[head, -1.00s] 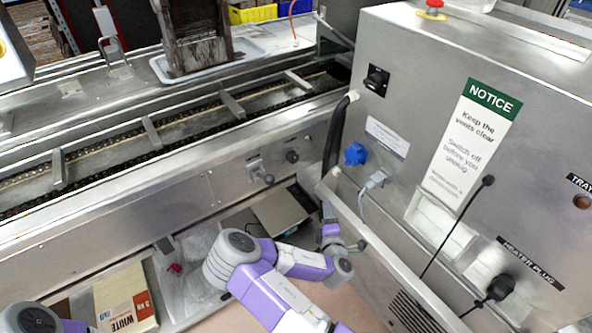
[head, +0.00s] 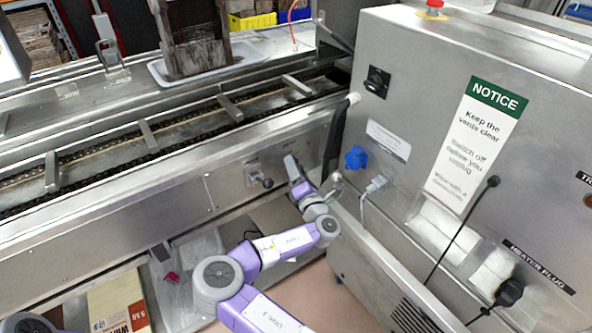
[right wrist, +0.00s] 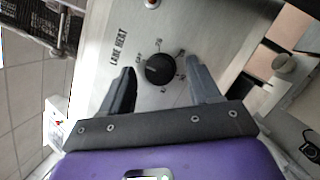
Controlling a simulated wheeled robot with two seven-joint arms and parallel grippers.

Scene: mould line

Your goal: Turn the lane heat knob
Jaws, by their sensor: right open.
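The lane heat knob (right wrist: 160,70) is a round black knob on the grey conveyor side panel, beside the words LANE HEAT, with small marks around it. In the right wrist view it sits between the two dark fingers of my right gripper (right wrist: 158,74), which is open. I see bare panel between each finger and the knob; neither finger clearly touches it. In the head view my right gripper (head: 293,166) is at the panel and hides the knob. My left gripper is out of view.
A lever (head: 262,180) sticks out of the panel left of my right gripper. A steel cabinet (head: 430,60) with a blue socket (head: 356,157), plugs and cables stands close on the right. A rail runs low along its front. The conveyor (head: 180,135) lies above the panel.

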